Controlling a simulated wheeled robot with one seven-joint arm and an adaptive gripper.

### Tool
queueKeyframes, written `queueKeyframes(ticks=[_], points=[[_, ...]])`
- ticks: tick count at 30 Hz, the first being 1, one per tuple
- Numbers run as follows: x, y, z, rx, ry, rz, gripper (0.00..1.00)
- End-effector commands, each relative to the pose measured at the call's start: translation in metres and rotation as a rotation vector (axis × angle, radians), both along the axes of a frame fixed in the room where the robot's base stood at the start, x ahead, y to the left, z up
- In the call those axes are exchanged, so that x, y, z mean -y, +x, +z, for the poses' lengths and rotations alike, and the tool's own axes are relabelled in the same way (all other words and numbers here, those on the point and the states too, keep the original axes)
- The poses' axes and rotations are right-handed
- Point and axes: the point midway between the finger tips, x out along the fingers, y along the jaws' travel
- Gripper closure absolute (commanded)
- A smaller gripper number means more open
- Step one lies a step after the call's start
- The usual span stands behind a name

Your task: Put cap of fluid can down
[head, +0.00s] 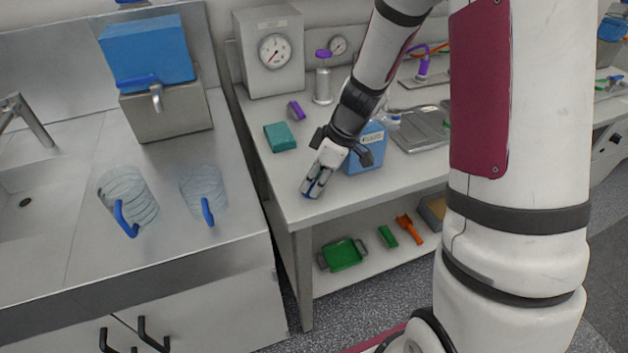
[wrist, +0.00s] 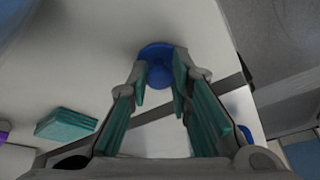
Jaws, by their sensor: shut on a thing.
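The blue cap (wrist: 157,52) is between my fingertips in the wrist view. My gripper (head: 312,192) is shut on it, low over the near left corner of the workbench (head: 300,212). In the head view the cap is mostly hidden by the fingers. I cannot tell whether it touches the bench top. My gripper also shows in the wrist view (wrist: 160,76), with teal pads on its fingers. The blue fluid can (head: 366,152) with a white label stands on the bench just behind and right of my gripper, partly hidden by my wrist.
A teal block (head: 280,137) and a purple object (head: 296,110) lie left of my arm. A gauge box (head: 270,52) stands at the back. A metal tray (head: 420,130) lies right of the can.

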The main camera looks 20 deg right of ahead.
Motion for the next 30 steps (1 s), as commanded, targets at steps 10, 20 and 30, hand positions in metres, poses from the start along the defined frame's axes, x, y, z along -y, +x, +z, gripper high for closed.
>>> queueKeyframes(ticks=[10, 20, 30], points=[[0.000, 0.000, -0.002, 0.000, 0.000, 0.000, 0.60], [0.000, -0.001, 0.002, -0.001, 0.001, 0.000, 0.60], [0.022, -0.009, 0.063, 0.006, -0.001, 0.000, 0.60]])
